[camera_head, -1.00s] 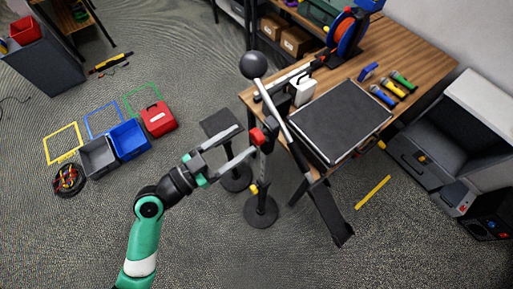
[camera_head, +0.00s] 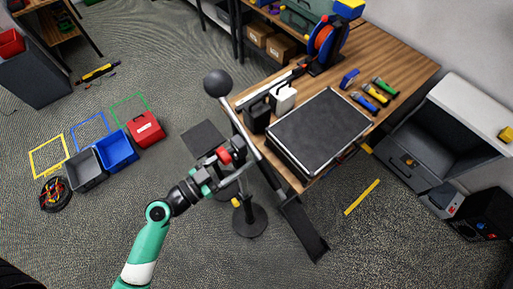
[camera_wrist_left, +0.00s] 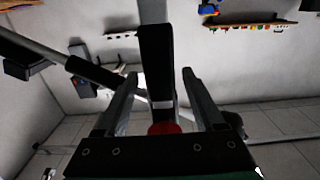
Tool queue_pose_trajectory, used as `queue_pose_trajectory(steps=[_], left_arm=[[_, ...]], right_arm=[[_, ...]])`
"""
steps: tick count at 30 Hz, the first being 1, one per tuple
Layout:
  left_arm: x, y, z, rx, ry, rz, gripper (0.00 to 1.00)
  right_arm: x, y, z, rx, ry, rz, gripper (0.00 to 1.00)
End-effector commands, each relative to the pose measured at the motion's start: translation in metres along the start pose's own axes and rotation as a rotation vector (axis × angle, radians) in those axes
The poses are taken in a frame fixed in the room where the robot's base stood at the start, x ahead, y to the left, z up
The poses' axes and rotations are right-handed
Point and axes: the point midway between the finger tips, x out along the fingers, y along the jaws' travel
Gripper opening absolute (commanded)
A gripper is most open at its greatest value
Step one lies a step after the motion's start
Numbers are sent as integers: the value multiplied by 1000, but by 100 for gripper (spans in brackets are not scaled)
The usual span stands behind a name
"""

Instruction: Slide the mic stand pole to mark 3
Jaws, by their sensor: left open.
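The black mic stand stands beside the wooden table in the head view, on a round black base (camera_head: 250,222). Its long boom ends in a black ball (camera_head: 217,83). A red part (camera_head: 223,155) sits on the stand, with a yellow knob (camera_head: 235,202) lower down. My left gripper (camera_head: 228,159) is at the red part, partly overlapping it. In the left wrist view, its open fingers (camera_wrist_left: 160,76) stand either side of a black upright piece (camera_wrist_left: 156,60), with the red part (camera_wrist_left: 163,128) low between them. Contact cannot be told. Mark 3 cannot be made out. My right gripper is not in view.
The wooden table (camera_head: 405,75) at right holds a black-topped case (camera_head: 318,130), a cable reel and several colored-handled items. Colored bins (camera_head: 118,150) and floor frames lie at left.

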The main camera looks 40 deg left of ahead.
Motion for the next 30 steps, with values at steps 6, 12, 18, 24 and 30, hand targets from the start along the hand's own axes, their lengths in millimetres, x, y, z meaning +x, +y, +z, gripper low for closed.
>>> queue_pose_trajectory(steps=[6, 12, 18, 24, 30], left_arm=[[1, -4, 0, 0, 0, -12, 70], [1, -4, 0, 1, 0, -11, 63], [1, -3, 0, 0, 0, -11, 27], [1, -3, 0, 0, 0, -11, 0], [1, -3, 0, 0, 0, -10, 0]], right_arm=[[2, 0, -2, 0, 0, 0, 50], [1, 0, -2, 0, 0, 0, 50], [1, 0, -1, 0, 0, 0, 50], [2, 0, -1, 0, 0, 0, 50], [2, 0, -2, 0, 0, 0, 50]])
